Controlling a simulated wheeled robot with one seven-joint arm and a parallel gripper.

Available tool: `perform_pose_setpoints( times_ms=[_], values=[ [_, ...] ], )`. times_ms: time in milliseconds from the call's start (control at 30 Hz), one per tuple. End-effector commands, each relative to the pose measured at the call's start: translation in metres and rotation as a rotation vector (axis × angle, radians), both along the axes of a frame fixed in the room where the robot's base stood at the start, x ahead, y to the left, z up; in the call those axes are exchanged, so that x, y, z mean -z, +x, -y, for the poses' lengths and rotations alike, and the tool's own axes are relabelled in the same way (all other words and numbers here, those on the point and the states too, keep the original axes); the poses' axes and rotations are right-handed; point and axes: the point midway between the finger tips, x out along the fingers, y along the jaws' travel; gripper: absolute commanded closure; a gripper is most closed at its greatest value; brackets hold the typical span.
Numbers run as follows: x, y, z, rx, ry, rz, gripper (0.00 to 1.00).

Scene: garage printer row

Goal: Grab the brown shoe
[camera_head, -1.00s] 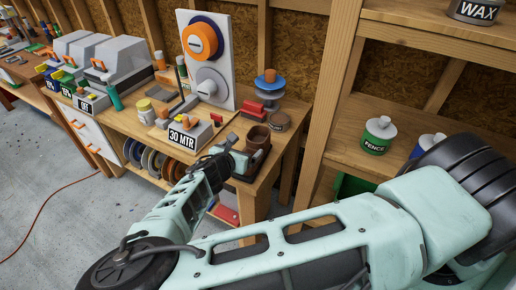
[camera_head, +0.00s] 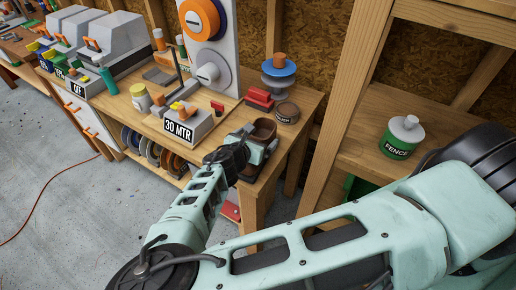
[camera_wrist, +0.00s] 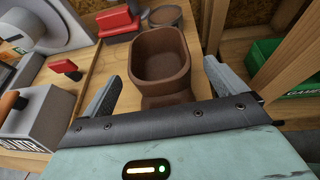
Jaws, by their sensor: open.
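The brown shoe (camera_wrist: 161,55) shows in the wrist view as a brown, hollow, open-topped shape on the wooden bench, between and ahead of my fingers. In the head view the shoe (camera_head: 264,129) is at the bench's right end, its lower part hidden by my gripper. My gripper (camera_wrist: 165,84) is open, with one grey finger on each side of the shoe's near part. The fingers look apart from it; I cannot tell whether either touches. The head view shows my gripper (camera_head: 262,146) low over the bench's front right corner.
A grey box marked 30 MTR (camera_head: 187,124) stands left of the shoe. A round brown tin (camera_head: 287,112) and red blocks (camera_head: 259,97) lie behind it. Wooden shelving with a green-labelled FENCE tin (camera_head: 401,138) rises on the right.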

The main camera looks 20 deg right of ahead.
Motion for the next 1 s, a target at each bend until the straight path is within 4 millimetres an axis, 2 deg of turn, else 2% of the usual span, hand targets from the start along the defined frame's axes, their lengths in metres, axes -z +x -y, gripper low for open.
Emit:
perform_pose_setpoints(
  times_ms=[100,367,400,767,1000],
  values=[
    [0.0,0.0,0.0,0.0,0.0,0.0,0.06],
    [0.0,0.0,0.0,0.001,0.0,0.0,0.79],
    [-0.001,0.0,0.0,0.001,0.0,0.001,0.81],
    [-0.008,0.001,0.0,0.001,0.002,0.002,0.81],
    [-0.038,0.0,-0.001,0.002,0.004,0.003,0.81]
  ],
)
